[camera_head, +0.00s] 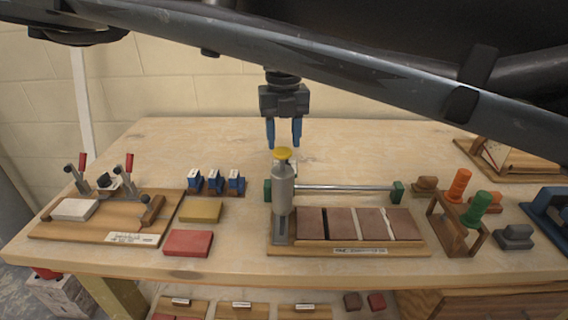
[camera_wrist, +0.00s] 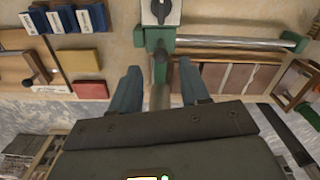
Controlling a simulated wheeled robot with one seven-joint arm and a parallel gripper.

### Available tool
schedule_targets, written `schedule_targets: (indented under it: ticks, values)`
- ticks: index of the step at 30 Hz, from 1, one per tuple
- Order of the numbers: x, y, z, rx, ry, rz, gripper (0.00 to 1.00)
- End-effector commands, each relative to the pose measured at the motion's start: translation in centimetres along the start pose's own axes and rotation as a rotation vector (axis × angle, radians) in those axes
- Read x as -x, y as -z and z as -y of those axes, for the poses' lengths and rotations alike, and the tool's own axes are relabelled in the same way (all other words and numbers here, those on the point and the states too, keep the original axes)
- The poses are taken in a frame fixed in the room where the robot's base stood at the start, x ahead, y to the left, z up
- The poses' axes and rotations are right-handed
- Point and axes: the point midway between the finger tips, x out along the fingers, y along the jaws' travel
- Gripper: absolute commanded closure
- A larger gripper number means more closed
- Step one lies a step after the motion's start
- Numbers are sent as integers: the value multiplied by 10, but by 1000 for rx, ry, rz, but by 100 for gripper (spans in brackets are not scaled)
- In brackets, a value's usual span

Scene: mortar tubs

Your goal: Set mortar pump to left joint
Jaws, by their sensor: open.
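The left joint (camera_head: 325,222) is a dark gap between the first two tiles; a joint farther right (camera_head: 388,223) looks pale. My gripper (camera_head: 284,143) points down, its blue fingers apart and empty, just above or behind the cap. In the wrist view its fingers (camera_wrist: 159,92) frame a grey post; I cannot tell whether this is the pump.
A metal rail (camera_head: 345,187) with green end blocks runs behind the tiles. A clamp board (camera_head: 90,228), yellow block (camera_head: 201,211) and red block (camera_head: 188,243) lie left. A wooden stand (camera_head: 455,222) with orange and green spools is right. The back middle table is mostly clear.

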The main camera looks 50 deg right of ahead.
Motion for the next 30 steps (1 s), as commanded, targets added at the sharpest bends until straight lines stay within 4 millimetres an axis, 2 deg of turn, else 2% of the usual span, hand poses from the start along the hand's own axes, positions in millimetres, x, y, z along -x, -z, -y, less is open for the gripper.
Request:
schedule_targets:
  ticks: [9, 15, 26, 30]
  values:
    - [-45, 0, 1, -1, 3, -2, 54]
    - [-67, 0, 1, 0, 2, -1, 54]
    - [-74, 0, 1, -1, 2, 0, 54]
    - [-74, 0, 1, -1, 2, 0, 66]
